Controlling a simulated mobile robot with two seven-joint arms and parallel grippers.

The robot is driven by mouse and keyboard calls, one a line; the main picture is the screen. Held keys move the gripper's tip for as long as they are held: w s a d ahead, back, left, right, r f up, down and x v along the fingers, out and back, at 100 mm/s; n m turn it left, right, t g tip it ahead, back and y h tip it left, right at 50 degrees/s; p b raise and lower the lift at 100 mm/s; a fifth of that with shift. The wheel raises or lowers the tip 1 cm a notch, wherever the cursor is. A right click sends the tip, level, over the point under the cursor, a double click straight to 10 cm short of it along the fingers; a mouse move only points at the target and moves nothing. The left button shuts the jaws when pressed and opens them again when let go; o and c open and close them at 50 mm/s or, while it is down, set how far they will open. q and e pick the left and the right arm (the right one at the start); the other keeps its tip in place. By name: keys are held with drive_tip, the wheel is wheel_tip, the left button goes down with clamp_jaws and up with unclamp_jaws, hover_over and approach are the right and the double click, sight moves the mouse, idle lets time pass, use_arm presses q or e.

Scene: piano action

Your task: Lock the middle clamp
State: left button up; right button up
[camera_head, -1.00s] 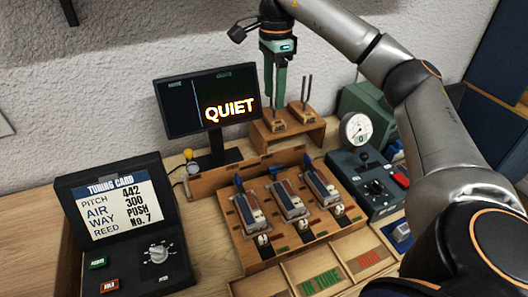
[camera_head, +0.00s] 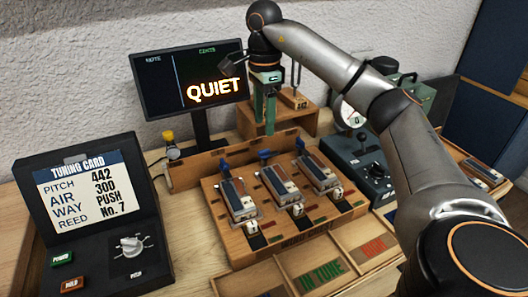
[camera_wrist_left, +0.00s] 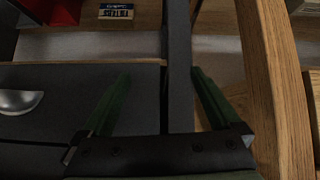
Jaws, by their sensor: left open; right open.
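A wooden rack (camera_head: 222,226) holds three clamps side by side in the head view. The middle clamp (camera_head: 281,186) has a silver and reddish-brown body, with a blue lever (camera_head: 264,156) sticking up at its back end. Similar clamps sit to its left (camera_head: 238,198) and right (camera_head: 318,171). My right gripper (camera_head: 264,130) points down with green fingers, open and empty, behind and above the middle clamp's lever, apparently apart from it. My left gripper (camera_wrist_left: 158,78) shows only in the left wrist view, open and empty, over a dark bar and panel.
A monitor (camera_head: 180,92) reading QUIET stands behind left. The tuning card panel (camera_head: 95,200) is at the left. A wooden fork stand (camera_head: 312,122) is behind my right gripper. A dark gauge box (camera_head: 362,165) stands right of the rack. Wooden trays (camera_head: 318,272) lie in front.

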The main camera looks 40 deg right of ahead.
sight(264, 150)
wheel_tip(264, 150, down, 8)
drive_tip(key=shift+r, duration=0.1)
drive_tip(key=shift+c, duration=0.2)
clamp_jaws()
idle(0.4)
